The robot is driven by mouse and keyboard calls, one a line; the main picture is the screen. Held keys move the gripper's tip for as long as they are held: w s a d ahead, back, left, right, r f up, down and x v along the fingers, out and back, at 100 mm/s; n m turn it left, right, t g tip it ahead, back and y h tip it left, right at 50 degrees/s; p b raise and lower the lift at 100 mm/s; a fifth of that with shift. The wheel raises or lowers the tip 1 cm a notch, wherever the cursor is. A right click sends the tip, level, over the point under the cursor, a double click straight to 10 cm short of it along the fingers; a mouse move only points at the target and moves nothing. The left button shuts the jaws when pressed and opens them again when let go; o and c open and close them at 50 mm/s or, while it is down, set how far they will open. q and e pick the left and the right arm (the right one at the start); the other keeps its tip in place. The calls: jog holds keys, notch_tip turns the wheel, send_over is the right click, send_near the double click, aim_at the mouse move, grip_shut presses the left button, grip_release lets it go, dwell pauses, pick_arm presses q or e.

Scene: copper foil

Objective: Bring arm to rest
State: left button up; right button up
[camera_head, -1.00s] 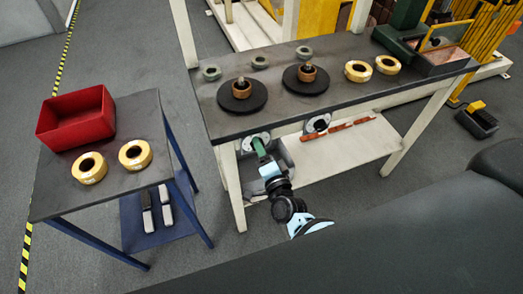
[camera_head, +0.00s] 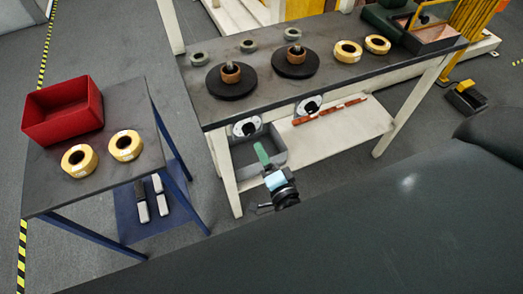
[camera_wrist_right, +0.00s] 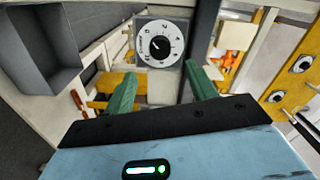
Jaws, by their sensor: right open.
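My right gripper (camera_head: 262,154) has green fingers and is open and empty. It stands low in front of the long workbench (camera_head: 335,80), just below and right of the left round dial (camera_head: 246,126) on the bench's front. In the right wrist view the two green fingers (camera_wrist_right: 160,90) are spread wide with nothing between them. Beyond them, apart from the fingers, is a white-faced dial (camera_wrist_right: 160,44) on a grey plate. Part of my right arm is hidden below the dark surface in the foreground. My left gripper is in neither view.
A second dial (camera_head: 310,105) is on the bench front. A grey bin (camera_head: 262,148) sits on the lower shelf (camera_head: 335,133) behind my gripper. A side table (camera_head: 110,92) with a red bin (camera_head: 64,112) and yellow rolls stands left. Floor is clear between them.

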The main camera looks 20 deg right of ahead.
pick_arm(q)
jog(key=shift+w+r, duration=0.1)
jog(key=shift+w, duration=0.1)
pick_arm(e)
jog(key=shift+s, duration=0.1)
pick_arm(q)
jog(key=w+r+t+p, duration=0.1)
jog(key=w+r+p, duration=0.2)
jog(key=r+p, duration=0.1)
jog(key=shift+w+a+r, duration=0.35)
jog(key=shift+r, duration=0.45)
pick_arm(e)
jog(key=s+d+f+n+g, duration=0.1)
jog(key=s+f+n+g, duration=0.1)
jog(key=s+n, duration=0.3)
jog(key=s+d+f+n+g+y, duration=0.1)
jog(key=s+n+g, duration=0.3)
jog(key=s, duration=0.9)
jog(key=s+d+f+n+g, duration=0.2)
jog(key=s+f+n+g, duration=0.1)
jog(key=s+n, duration=0.4)
jog(key=s+f, duration=0.1)
jog(key=s, duration=0.1)
jog(key=shift+s, duration=0.4)
jog(key=shift+d+f, duration=0.1)
